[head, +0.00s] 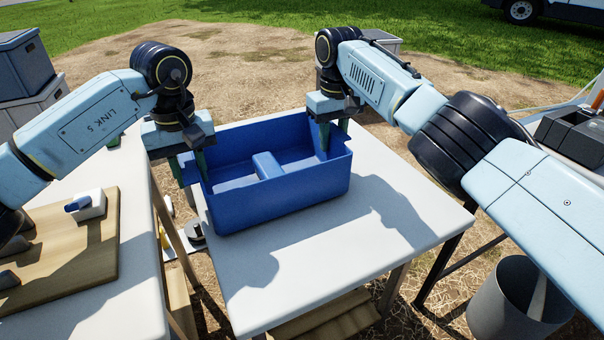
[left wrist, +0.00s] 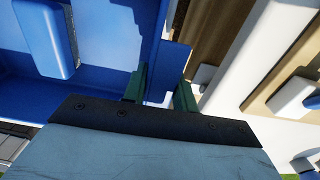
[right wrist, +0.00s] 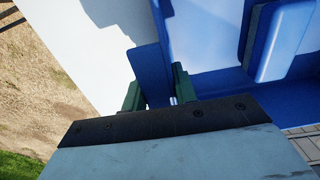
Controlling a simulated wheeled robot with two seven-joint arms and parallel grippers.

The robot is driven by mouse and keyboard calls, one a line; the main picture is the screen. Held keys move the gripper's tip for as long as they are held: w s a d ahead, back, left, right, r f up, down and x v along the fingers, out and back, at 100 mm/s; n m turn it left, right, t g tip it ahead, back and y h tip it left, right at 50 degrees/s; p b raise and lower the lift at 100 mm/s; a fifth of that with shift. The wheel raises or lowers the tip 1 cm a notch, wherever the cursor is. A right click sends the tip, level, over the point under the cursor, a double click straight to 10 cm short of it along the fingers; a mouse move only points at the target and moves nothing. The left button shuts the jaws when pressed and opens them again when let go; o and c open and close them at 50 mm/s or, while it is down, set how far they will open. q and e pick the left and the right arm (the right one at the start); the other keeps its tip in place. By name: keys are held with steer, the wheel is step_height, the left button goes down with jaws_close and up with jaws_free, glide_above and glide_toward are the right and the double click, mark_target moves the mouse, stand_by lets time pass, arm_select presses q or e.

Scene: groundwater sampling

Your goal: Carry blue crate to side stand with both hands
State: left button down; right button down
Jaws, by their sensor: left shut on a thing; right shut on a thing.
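The blue crate (head: 285,205) is an open box with a raised block inside. It sits level on or just above the white side stand (head: 330,265), over its back-left part; I cannot tell if it touches. My left gripper (head: 190,168) is shut on the crate's left wall, which shows between its green fingers in the left wrist view (left wrist: 162,92). My right gripper (head: 335,138) is shut on the right wall, seen between its fingers in the right wrist view (right wrist: 158,90). The crate's floor is partly hidden.
A second white table (head: 130,290) at left carries a wooden board (head: 95,250) with a small white-and-blue item (head: 87,205). A narrow gap separates the tables. A grey bin (head: 515,300) stands at lower right. Grey boxes (head: 30,65) stand at far left. The stand's front is clear.

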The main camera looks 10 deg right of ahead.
arm_select(q)
steer(key=shift+f+b, duration=0.4)
steer(key=shift+f, duration=0.15)
arm_select(e)
steer(key=shift+f, duration=0.55)
arm_select(q)
steer(key=c, duration=1.1)
jaws_free()
steer(key=shift+r, duration=0.15)
arm_select(e)
steer(key=c, duration=1.1)
jaws_free()
steer(key=shift+r, duration=0.1)
arm_select(q)
step_height(320, 180, up, 12)
steer(key=shift+f, duration=0.1)
arm_select(e)
steer(key=shift+r, duration=0.1)
step_height(320, 180, up, 7)
steer(key=shift+r, duration=0.2)
